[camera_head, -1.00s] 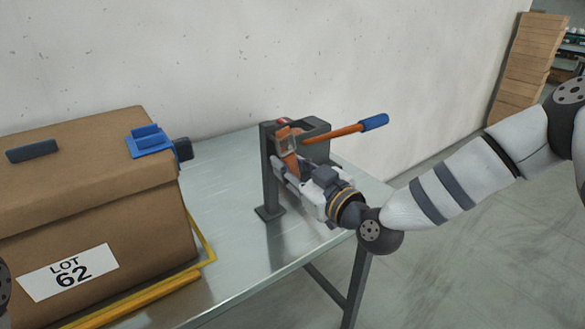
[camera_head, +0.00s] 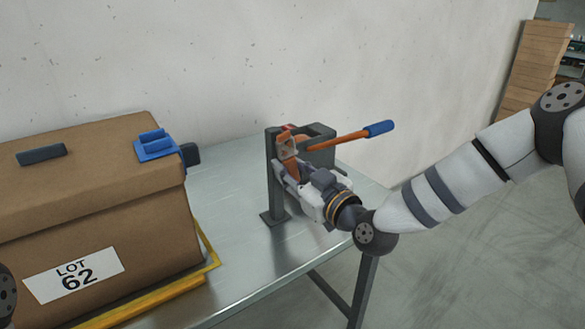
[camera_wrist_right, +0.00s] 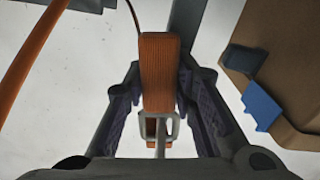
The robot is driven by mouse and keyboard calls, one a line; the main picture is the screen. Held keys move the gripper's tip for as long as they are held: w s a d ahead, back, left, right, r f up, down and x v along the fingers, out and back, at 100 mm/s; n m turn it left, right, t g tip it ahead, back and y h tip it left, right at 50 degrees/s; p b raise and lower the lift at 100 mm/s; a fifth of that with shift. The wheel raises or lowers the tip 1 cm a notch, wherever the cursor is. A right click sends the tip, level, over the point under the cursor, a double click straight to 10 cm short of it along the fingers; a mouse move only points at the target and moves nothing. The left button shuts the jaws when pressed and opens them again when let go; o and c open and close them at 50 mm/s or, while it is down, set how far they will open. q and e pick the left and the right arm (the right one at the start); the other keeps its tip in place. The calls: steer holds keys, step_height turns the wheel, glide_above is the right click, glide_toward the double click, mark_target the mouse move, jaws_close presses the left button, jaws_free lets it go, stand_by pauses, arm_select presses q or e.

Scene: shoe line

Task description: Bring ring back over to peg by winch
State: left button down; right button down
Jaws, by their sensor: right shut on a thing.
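The metal ring (camera_head: 288,150) hangs on the orange strap (camera_head: 293,167), close beside the grey post. In the right wrist view the ring (camera_wrist_right: 160,126) shows as a pale frame at the end of the strap (camera_wrist_right: 160,72), between the two fingers. My right gripper (camera_head: 284,167) is shut on the ring. The winch (camera_head: 320,152) is a dark grey housing behind it, with an orange lever ending in a blue grip (camera_head: 380,128). A small red part (camera_head: 287,127) shows on top; I cannot tell whether it is the peg. My left gripper is out of view.
The metal table (camera_head: 240,265) carries a grey post (camera_head: 276,190) beside the gripper. A cardboard box (camera_head: 150,225) labelled LOT 62 stands left, with a blue clip (camera_head: 156,146) on its lid and a yellow frame (camera_head: 150,300) around its base. Bare tabletop lies between box and post.

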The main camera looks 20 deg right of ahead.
steer(key=c, duration=1.5)
jaws_free()
steer(key=shift+f, duration=0.55)
steer(key=shift+c, duration=0.2)
steer(key=o, duration=0.3)
steer(key=shift+w+f, duration=0.1)
steer(key=shift+w, duration=0.1)
steer(key=shift+w+a, duration=0.1)
steer(key=shift+w, duration=0.2)
steer(key=shift+s+r, duration=0.15)
steer(key=shift+r, duration=0.05)
